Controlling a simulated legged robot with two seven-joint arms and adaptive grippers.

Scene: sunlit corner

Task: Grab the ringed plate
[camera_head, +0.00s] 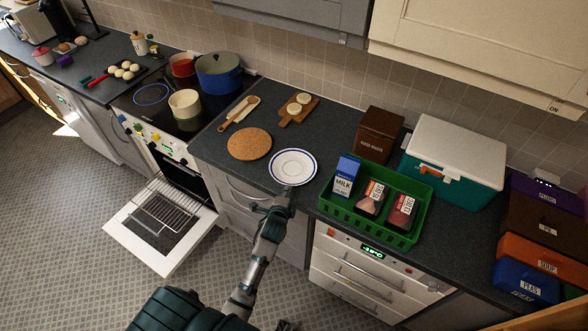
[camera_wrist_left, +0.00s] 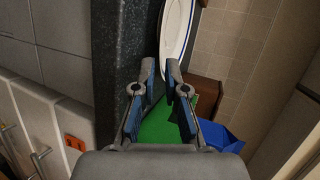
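The ringed plate (camera_head: 293,167), white with a blue ring, lies on the dark counter near its front edge, between a round cork mat and a green crate. My left gripper (camera_head: 287,190) is at the plate's front rim. In the left wrist view, the plate (camera_wrist_left: 177,35) stands edge-on ahead of the fingers. My left gripper (camera_wrist_left: 161,68) is open there, with a gap between its fingertips and the rim at or between them. I cannot tell whether they touch it. A small dark piece at the bottom edge of the head view may be my right gripper.
The cork mat (camera_head: 250,144) lies left of the plate. The green crate (camera_head: 412,235) with a milk carton (camera_head: 345,177) and other packs stands right. A cutting board (camera_head: 299,110) lies behind. The oven door (camera_head: 160,221) hangs open at the lower left.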

